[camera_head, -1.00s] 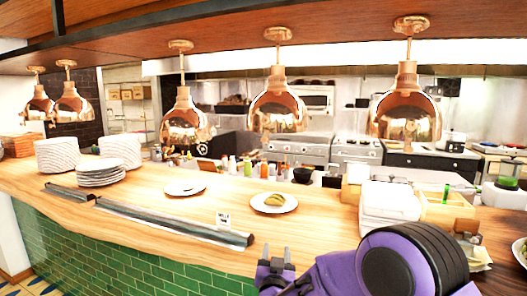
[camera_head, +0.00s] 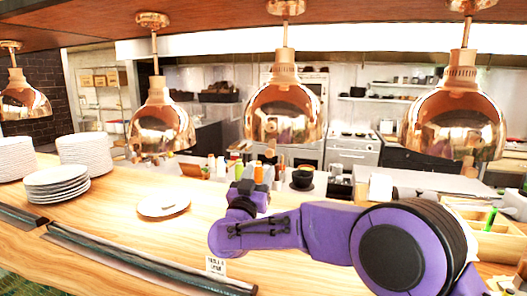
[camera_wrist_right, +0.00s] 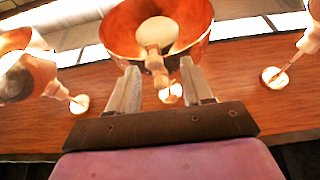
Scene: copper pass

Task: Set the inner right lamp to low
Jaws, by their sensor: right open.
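Several copper dome lamps hang in a row in the head view. The inner right lamp seems to be the one at centre (camera_head: 285,112), but I cannot be sure. My right gripper (camera_head: 248,190) is raised over the counter, below and slightly left of that lamp. In the right wrist view, the gripper (camera_wrist_right: 160,75) is open and empty. It points up toward a copper lamp (camera_wrist_right: 195,25), whose pale inside disc faces me. The fingers look apart from it. I cannot make out its setting. My left gripper is not in view.
Other lamps hang left (camera_head: 160,122) and right (camera_head: 455,122) of the centre one. A small sign (camera_head: 215,266) stands at the front edge. Bottles line the back.

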